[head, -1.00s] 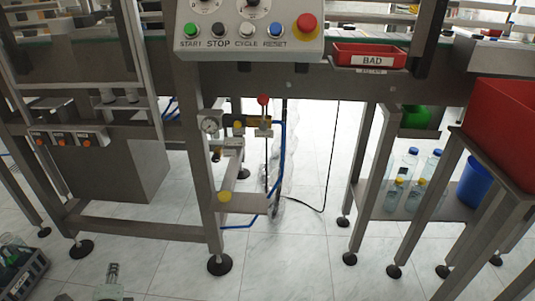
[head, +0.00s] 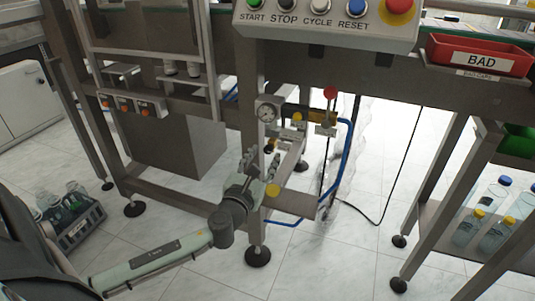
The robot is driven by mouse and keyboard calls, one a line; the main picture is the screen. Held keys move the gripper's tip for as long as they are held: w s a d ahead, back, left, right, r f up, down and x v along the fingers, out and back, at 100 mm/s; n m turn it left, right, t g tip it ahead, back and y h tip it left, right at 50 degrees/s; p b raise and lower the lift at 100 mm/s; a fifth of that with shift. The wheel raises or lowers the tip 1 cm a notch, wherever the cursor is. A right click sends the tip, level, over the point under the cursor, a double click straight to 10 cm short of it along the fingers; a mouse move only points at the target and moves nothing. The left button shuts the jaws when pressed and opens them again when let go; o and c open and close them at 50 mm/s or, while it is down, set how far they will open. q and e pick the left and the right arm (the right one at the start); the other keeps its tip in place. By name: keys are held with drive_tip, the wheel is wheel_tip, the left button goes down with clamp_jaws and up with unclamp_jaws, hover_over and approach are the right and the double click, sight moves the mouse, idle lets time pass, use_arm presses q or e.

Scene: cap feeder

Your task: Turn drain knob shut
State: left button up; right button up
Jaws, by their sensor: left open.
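A yellow knob (head: 272,190) sits low on the pipework by the machine's front leg. A second yellow knob (head: 297,117) sits higher, near a round gauge (head: 267,112) and a red ball-ended lever (head: 330,92). No label shows which knob is the drain knob. My left gripper (head: 262,160) is open and empty, pointing up in front of the leg, just up and left of the lower yellow knob. Whether it touches the pipework is unclear. My right gripper is out of view.
The machine leg (head: 250,110) and a lower crossbar (head: 175,195) stand close to my left arm. A blue hose (head: 346,150) loops right of the valves. A crate of bottles (head: 80,228) is on the floor at left. A red BAD bin (head: 480,55) is at upper right.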

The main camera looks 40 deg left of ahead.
use_arm(q)
drive_tip(key=shift+x, duration=0.85)
clamp_jaws()
